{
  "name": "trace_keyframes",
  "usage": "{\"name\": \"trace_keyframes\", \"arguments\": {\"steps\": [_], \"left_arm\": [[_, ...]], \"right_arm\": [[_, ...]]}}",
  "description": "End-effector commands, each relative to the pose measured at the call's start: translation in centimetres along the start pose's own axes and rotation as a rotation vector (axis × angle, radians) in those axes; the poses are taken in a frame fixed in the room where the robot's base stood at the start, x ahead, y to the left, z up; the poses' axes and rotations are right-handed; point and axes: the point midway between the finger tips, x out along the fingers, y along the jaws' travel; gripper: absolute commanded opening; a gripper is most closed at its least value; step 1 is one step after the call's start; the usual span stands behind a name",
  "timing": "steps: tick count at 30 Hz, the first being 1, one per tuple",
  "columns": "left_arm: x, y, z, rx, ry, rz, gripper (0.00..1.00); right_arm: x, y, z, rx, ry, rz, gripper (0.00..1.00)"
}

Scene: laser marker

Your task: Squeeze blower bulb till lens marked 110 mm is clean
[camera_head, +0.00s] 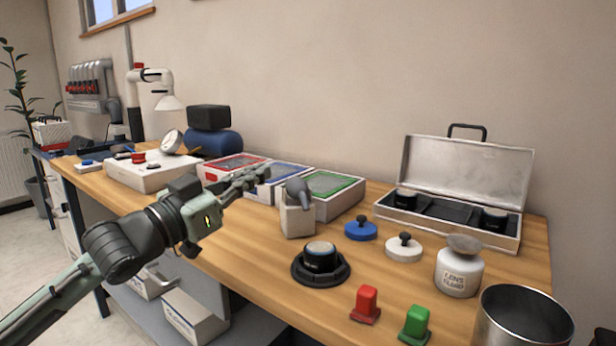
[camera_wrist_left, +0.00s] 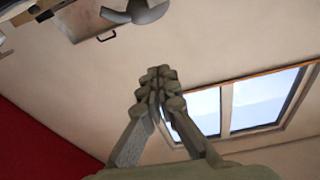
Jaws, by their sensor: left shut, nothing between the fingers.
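My left gripper (camera_head: 256,178) reaches in from the left above the trays, its fingers shut with nothing between them. Its closed fingers also show in the left wrist view (camera_wrist_left: 158,92). The grey blower bulb (camera_head: 299,191) sits in a pale block holder (camera_head: 297,220), just right of my fingertips and apart from them. A lens in a black mount (camera_head: 320,257) sits on a round black base in front of the holder. Two more black lenses, a left one (camera_head: 405,199) and a right one (camera_head: 493,219), are in the open case. I cannot read the 110 mm mark or judge dirt.
Red, blue and green trays (camera_head: 335,188) stand behind the holder. The open silver case (camera_head: 465,170) is at the back right. Blue (camera_head: 361,229) and white knobbed discs, a lens fluid bottle (camera_head: 459,270), red and green blocks and a metal bin (camera_head: 522,320) occupy the right side.

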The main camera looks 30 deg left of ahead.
Motion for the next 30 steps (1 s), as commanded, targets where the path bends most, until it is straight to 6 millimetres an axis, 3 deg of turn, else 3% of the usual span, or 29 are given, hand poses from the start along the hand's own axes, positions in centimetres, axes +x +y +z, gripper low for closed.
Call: {"name": "trace_keyframes", "arguments": {"steps": [11, 30], "left_arm": [[0.8, 0.0, -0.1, 0.0, 0.002, 0.0, 0.0], [9.3, -0.1, -0.2, -0.001, 0.003, -0.001, 0.0]], "right_arm": [[-0.2, 0.0, -0.6, -0.001, 0.01, 0.0, 0.4], [2.0, -0.3, 0.3, -0.001, 0.001, -0.012, 0.4]]}}
